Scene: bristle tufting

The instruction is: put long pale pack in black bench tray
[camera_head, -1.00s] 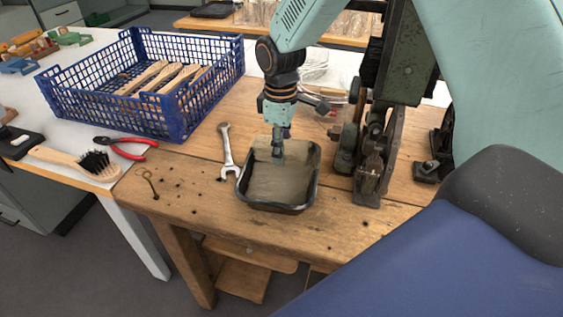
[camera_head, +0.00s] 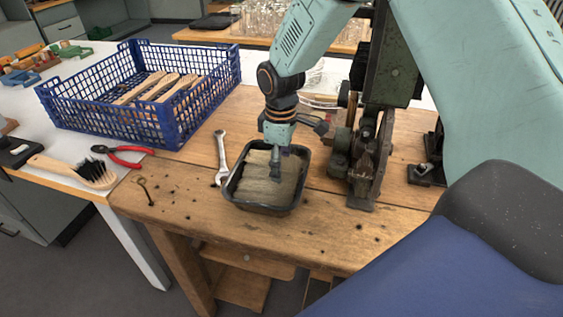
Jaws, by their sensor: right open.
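The black bench tray (camera_head: 257,207) stands on the wooden bench, in the middle of the head view. The long pale pack (camera_head: 258,188) lies inside the tray and fills much of its floor. My right gripper (camera_head: 276,175) points down over the tray, with its fingertips at the pack's upper surface. It is open, and its fingers hide a small part of the pack. Whether the fingertips touch the pack is hard to tell. My left gripper is out of view.
A wrench (camera_head: 221,160) lies just left of the tray. A dark green machine (camera_head: 365,160) stands close on the right. A blue crate (camera_head: 150,100) with wooden brush pieces, red-handled pliers (camera_head: 125,156) and a brush (camera_head: 80,172) are at the left. The bench front is mostly clear.

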